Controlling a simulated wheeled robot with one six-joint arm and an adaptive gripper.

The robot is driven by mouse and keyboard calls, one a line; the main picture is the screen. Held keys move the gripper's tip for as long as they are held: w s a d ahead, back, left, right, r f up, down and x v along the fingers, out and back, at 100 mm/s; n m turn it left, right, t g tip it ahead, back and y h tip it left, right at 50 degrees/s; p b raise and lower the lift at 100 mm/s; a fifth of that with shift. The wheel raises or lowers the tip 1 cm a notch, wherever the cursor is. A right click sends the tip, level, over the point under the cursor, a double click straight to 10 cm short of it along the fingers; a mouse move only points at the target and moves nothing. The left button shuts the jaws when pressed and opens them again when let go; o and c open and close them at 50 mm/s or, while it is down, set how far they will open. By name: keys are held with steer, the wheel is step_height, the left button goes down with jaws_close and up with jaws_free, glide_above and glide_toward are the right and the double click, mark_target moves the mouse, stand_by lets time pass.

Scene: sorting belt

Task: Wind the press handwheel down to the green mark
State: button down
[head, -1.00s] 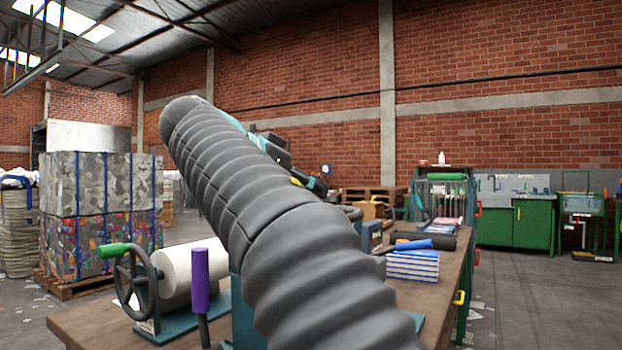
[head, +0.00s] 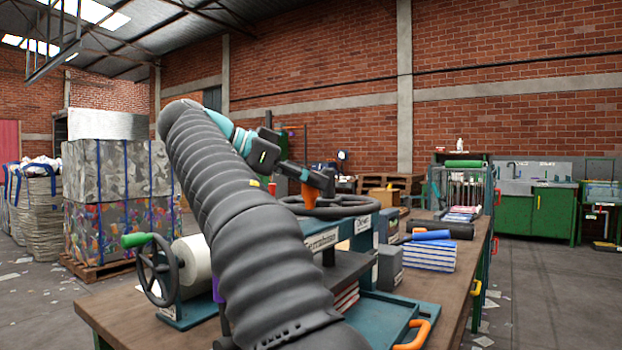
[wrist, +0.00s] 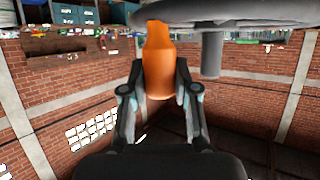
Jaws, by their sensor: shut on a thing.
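The press handwheel (head: 340,210) is dark and lies flat on top of the teal press (head: 322,240). Its upright orange handle (head: 308,196) stands at the rim's left part. My gripper (head: 316,180) is shut on that handle. In the wrist view the orange handle (wrist: 158,62) sits between the two fingers of my gripper (wrist: 159,80), with the grey wheel (wrist: 240,14) and its shaft beside it. Stacked sheets (head: 346,298) show under the press. My arm hides the press's left side. I cannot make out the green mark.
A roll stand with a green-handled wheel (head: 157,268) is at the bench's left. A teal tray with an orange handle (head: 412,336) is at the front.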

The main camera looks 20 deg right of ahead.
steer(key=shift+w, duration=0.1)
steer(key=c, duration=0.8)
jaws_free()
steer(key=shift+c, duration=0.2)
steer(key=shift+d, duration=0.1)
